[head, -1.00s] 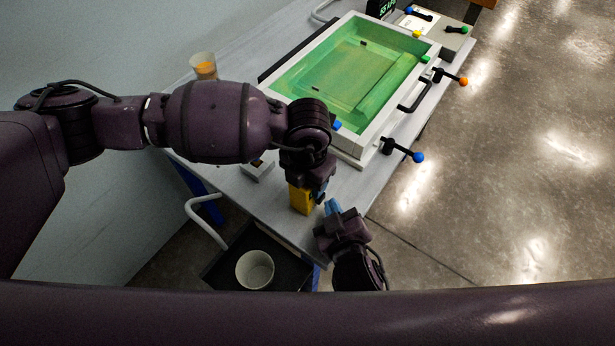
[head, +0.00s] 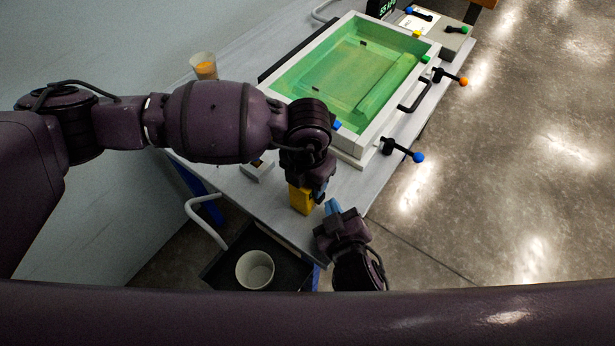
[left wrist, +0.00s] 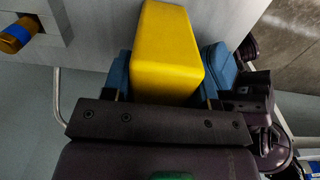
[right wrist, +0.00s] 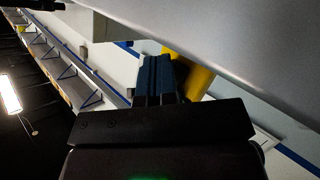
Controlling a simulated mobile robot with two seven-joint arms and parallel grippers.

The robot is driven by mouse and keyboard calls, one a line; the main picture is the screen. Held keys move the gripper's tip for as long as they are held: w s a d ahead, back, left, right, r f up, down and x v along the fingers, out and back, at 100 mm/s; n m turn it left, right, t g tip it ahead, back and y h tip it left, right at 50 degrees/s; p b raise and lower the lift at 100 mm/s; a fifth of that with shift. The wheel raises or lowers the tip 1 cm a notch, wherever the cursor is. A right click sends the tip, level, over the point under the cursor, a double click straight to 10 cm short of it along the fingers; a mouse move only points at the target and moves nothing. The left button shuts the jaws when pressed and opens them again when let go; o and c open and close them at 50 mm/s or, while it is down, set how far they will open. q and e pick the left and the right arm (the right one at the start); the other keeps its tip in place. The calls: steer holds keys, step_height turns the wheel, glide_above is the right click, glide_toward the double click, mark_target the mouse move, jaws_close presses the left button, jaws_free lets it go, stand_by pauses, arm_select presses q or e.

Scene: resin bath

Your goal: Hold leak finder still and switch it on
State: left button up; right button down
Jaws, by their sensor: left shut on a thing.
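The leak finder, a yellow box (head: 301,199), is at the near end of the grey table. My left gripper (head: 313,188) is shut on it from above. In the left wrist view, the yellow box (left wrist: 167,55) sits between the two blue fingers. The head view does not clearly show whether it touches the table. My right gripper (head: 332,207) is just to the right of the box and a little nearer, low by the table edge. Its blue fingers (right wrist: 160,78) are together and empty, with part of the yellow box (right wrist: 198,80) behind them. No switch is visible.
A white-framed bath (head: 352,143) with green liquid fills the table's far part, with levers (head: 403,150) along its right side. A small grey block (head: 257,171) and a cup with orange contents (head: 204,66) are on the left. A white bucket (head: 255,270) stands in a dark tray below.

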steer(key=shift+w+a, duration=0.15)
steer(key=shift+a, duration=0.05)
steer(key=shift+w+a, duration=0.15)
steer(key=shift+a, duration=0.05)
stand_by(0.5)
steer(key=shift+d, duration=0.15)
steer(key=shift+s+d, duration=0.2)
steer(key=shift+s, duration=0.05)
steer(key=s+d, duration=0.3)
steer(key=d, duration=0.2)
steer(key=shift+s, duration=0.3)
stand_by(0.4)
